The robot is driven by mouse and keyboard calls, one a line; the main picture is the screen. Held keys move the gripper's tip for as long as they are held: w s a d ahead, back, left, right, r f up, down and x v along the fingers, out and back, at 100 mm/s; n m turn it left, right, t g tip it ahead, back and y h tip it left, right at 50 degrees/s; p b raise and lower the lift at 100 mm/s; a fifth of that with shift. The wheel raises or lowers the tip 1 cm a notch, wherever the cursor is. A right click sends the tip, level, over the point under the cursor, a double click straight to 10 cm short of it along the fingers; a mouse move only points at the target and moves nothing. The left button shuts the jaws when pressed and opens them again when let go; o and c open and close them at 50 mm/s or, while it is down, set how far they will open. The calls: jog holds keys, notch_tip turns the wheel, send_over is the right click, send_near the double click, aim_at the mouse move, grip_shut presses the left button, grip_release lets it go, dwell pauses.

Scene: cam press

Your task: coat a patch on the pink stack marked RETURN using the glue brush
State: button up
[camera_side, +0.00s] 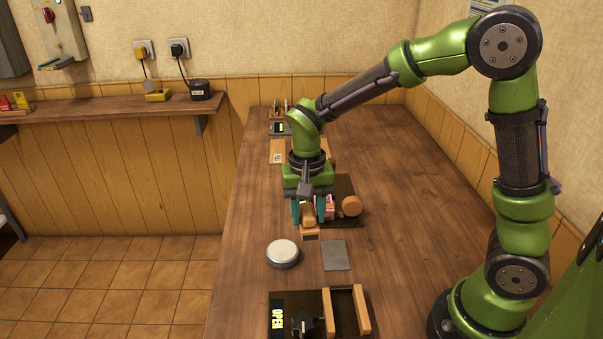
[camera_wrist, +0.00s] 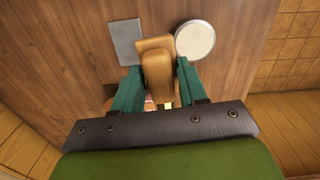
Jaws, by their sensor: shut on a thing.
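My gripper (camera_side: 309,211) is low over the middle of the table, its teal fingers shut on a tan wooden piece that looks like the glue brush (camera_side: 309,220). In the wrist view the brush (camera_wrist: 157,68) sits between both fingers (camera_wrist: 157,85); its bristles cannot be made out. A pink stack (camera_side: 329,206) shows just right of the fingers in the side view, partly hidden by them. Only a sliver of pink (camera_wrist: 149,105) shows behind the brush in the wrist view. No RETURN mark is readable.
A round metal tin (camera_side: 283,253) and a flat grey plate (camera_side: 334,256) lie in front of the gripper. A round wooden piece (camera_side: 351,206) is on a dark base beside the stack. A wooden fixture (camera_side: 348,312) with an OPEN sign (camera_side: 278,316) stands nearest. The table's right side is clear.

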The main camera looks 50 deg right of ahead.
jog(key=w+a, duration=0.4)
jog(key=shift+m, duration=0.4)
jog(key=shift+w+d+f, duration=0.1)
jog(key=shift+f, duration=1.25)
jog(key=shift+w+d+f, duration=0.1)
jog(key=shift+f, duration=1.25)
jog(key=shift+s+f, duration=0.1)
jog(key=shift+f, duration=0.5)
jog(key=shift+r, duration=0.1)
notch_tip(320, 180, up, 7)
dwell(0.6)
